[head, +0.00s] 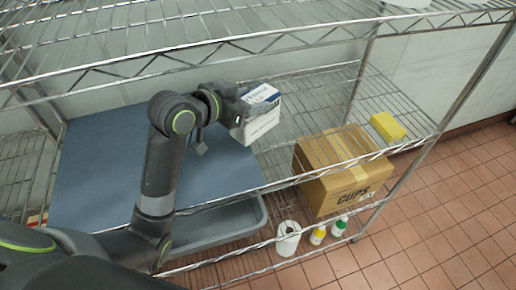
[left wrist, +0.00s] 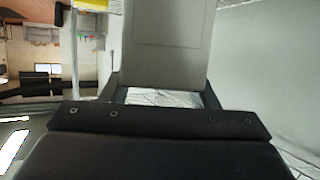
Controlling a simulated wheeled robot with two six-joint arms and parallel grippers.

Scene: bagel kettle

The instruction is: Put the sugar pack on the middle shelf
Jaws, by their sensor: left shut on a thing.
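The sugar pack appears to be the white box with blue print (head: 262,118). My left gripper (head: 238,108) is shut on its left side in the head view. The pack is slightly tilted and appears over the middle shelf (head: 300,100) of the wire rack, below the top shelf. I cannot tell whether its base touches the wires. In the left wrist view, the pack (left wrist: 168,45) shows as a pale grey face between the fingers of my left gripper (left wrist: 162,90). My right gripper is not in view.
A blue-grey flat panel (head: 110,160) covers the shelf's left part. A yellow block (head: 387,126) sits at its right end. Below are a cardboard cups box (head: 340,185), a grey tub (head: 220,228) and several small bottles (head: 318,235). The top wire shelf (head: 220,45) hangs overhead.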

